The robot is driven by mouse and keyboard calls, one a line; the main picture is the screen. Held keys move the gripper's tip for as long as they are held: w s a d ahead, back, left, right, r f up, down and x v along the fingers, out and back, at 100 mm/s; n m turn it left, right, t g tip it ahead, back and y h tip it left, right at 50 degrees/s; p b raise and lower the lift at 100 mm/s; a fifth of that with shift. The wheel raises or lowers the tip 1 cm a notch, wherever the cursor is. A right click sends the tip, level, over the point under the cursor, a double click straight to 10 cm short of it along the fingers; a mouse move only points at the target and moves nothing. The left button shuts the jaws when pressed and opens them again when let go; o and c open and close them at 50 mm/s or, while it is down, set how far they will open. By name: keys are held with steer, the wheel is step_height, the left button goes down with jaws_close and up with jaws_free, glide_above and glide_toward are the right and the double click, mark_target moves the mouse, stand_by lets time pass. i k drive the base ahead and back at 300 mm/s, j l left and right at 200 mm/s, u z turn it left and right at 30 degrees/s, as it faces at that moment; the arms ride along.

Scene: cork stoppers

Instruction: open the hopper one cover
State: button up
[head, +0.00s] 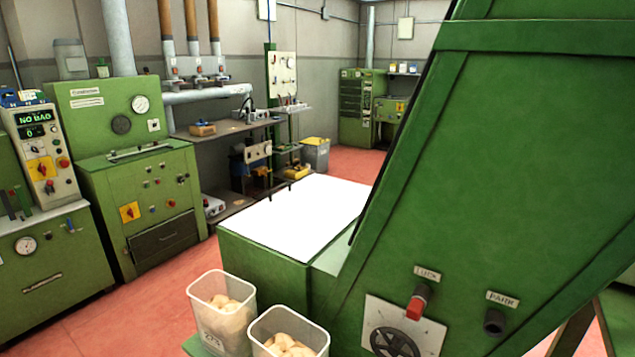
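No label that reads hopper one shows in this view, so I cannot tell which part is its cover. A large green slanted machine housing (520,160) fills the right side. Next to it stands a low green box (262,265) with a flat, plain white top (295,214); I cannot tell whether this top is a cover. A red-tipped lever (417,303) and a black knob (494,322) sit low on the slanted housing, above a dark handwheel (394,343) on a white plate. My gripper is not in view.
Two clear bins (222,312) (288,335) of pale pieces stand in front of the low box. A green control cabinet (140,165) and a panel reading "NO BAG" (38,130) stand at left. Red floor (150,290) is free between them and the low box.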

mark_target(298, 221)
steer(key=i+j+z, duration=0.15)
steer(key=j, duration=0.2)
steer(key=i+j+z, duration=0.3)
steer(key=j, duration=0.45)
steer(key=i+j+z, duration=0.1)
steer(key=j, duration=0.35)
steer(key=i, duration=0.1)
